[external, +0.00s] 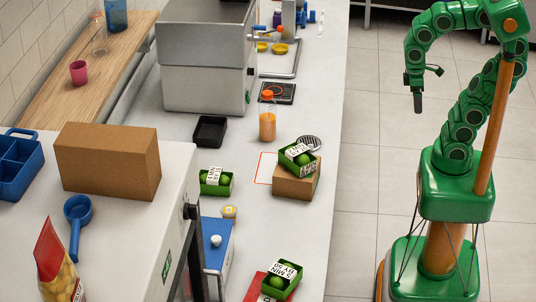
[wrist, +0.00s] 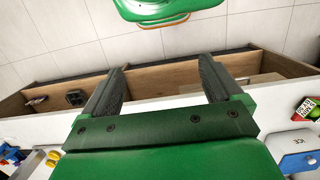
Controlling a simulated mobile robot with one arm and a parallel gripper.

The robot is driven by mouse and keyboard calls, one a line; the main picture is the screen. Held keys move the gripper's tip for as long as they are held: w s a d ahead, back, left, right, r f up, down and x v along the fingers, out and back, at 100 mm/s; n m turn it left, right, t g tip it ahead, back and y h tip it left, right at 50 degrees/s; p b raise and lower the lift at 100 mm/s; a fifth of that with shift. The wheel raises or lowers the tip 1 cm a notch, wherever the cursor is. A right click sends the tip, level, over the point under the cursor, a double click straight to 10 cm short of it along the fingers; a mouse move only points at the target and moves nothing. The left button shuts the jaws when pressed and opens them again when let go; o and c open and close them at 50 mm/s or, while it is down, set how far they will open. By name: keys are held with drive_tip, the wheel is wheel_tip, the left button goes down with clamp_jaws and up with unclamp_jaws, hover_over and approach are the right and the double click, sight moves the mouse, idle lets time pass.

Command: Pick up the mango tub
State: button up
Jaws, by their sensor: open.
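One tub (external: 298,157) sits tilted in the picture on a small cardboard box (external: 296,184). Another tub (external: 215,182) is left of it on the counter. A third tub (external: 282,280) is at the near end, by a red item. One labelled green tub (wrist: 304,108) shows at the right edge of the wrist view. My gripper (external: 428,86) is open and empty, right of the counter over the floor, apart from every tub.
A blue-lidded box (external: 217,250) stands nearer. In the wrist view, open wooden shelving (wrist: 165,83) lies beyond my fingers. The floor between me and the counter is clear.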

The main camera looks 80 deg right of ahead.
drive_tip(key=w+a+r+n+t, duration=0.1)
drive_tip(key=w+a+t, duration=0.1)
drive_tip(key=w, duration=0.8)
drive_tip(key=w+a+t, duration=0.2)
drive_tip(key=w+a, duration=0.1)
drive_tip(key=w, duration=0.7)
drive_tip(key=n+t+y, duration=0.4)
drive_tip(key=t+y, duration=0.1)
drive_tip(key=t, duration=0.5)
hover_over(230, 208)
drive_tip(key=s+d, duration=0.1)
drive_tip(key=s, duration=0.4)
drive_tip(key=shift+m, duration=0.3)
drive_tip(key=f, duration=2.5)
drive_tip(key=shift+w+d+f, duration=0.2)
drive_tip(key=shift+x, duration=0.9)
drive_tip(key=shift+f+x, duration=0.2)
drive_tip(key=shift+x, duration=1.35)
drive_tip(key=shift+f+x, duration=0.2)
drive_tip(key=shift+x, duration=1.3)
drive_tip(key=shift+s+d, duration=0.15)
